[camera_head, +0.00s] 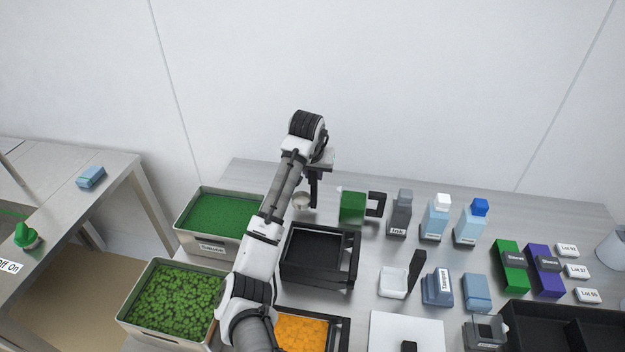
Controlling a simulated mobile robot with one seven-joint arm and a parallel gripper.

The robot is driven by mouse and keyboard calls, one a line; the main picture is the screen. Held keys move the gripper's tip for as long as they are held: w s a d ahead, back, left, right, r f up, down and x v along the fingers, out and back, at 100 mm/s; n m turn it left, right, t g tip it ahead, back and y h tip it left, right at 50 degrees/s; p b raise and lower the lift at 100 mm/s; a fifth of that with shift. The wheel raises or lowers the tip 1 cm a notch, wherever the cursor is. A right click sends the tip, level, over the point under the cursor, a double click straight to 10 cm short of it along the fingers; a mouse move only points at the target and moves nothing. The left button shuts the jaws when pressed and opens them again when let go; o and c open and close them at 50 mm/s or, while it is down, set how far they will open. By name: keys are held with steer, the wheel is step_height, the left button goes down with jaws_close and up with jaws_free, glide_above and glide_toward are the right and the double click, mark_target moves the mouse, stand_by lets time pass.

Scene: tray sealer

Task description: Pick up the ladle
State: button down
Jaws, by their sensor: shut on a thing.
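My gripper (316,172) is at the end of the raised arm, above the back of the steel table. It is shut on the ladle (302,200), whose small pale round bowl shows just below and to the left of the gripper. The ladle's handle is mostly hidden by the gripper and arm. I cannot tell whether the bowl touches anything below it. The green sauce bin (183,226), with a "Sauce" label, stands to the left of the ladle.
A black tray (321,286) lies below the ladle in the picture. A green block with a dark handle (352,208) and an ink bottle (399,215) stand to the right. A bin of green pieces (130,311) is at front left. Bottles and boxes crowd the right side.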

step_height(320, 180, up, 18)
steer(key=b, duration=0.1)
steer(key=shift+r+b, duration=0.2)
steer(key=shift+b, duration=0.15)
stand_by(0.4)
